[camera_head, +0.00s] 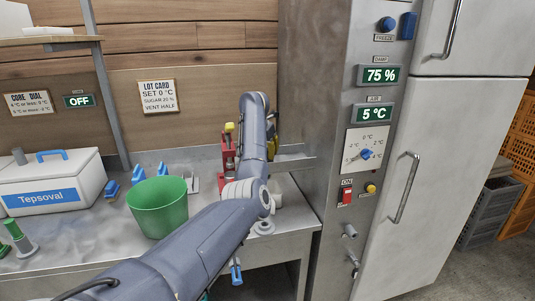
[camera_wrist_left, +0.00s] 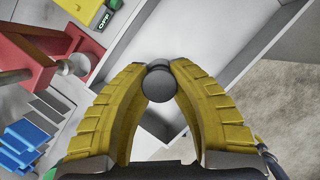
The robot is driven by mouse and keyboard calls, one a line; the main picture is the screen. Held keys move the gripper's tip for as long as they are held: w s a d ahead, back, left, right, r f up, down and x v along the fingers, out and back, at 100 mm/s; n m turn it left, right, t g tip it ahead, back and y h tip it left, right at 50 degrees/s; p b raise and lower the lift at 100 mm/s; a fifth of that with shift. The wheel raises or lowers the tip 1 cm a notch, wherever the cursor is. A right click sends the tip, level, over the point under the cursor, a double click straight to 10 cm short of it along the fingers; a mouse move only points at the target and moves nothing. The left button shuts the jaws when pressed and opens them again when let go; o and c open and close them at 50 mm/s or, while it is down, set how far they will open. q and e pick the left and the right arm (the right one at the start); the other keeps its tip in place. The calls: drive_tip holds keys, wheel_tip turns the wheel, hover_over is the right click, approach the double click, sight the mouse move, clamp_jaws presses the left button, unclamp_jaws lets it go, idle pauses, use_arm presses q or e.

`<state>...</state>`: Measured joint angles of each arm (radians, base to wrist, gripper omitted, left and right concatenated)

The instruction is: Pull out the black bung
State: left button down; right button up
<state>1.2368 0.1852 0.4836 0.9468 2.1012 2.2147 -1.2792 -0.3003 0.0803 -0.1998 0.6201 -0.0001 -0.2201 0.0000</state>
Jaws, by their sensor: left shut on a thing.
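The black bung (camera_wrist_left: 158,85) shows in the left wrist view as a dark round knob between the yellow fingertips. My left gripper (camera_wrist_left: 159,68) is shut on it, with a finger against each side. In the head view the left gripper (camera_head: 271,148) is by the metal ledge beside the tall steel panel, mostly behind my own arm. The bung is hidden in the head view. What lies directly under the bung is covered by it and the fingers, so I cannot tell whether it sits in a hole. My right gripper is in neither view.
A red stand (camera_head: 228,160) is close to the left of the gripper; it also shows in the wrist view (camera_wrist_left: 35,62). A green bucket (camera_head: 158,208), blue scoops and a white Tepsoval cool box (camera_head: 50,180) stand farther left on the bench. A white fridge (camera_head: 440,180) is at right.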

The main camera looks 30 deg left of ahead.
use_arm(q)
drive_tip(key=shift+r, duration=0.7)
drive_tip(key=c, duration=1.8)
unclamp_jaws()
drive_tip(key=shift+c, duration=0.2)
drive_tip(key=shift+f, duration=0.1)
clamp_jaws()
drive_tip(key=shift+r, duration=2.1)
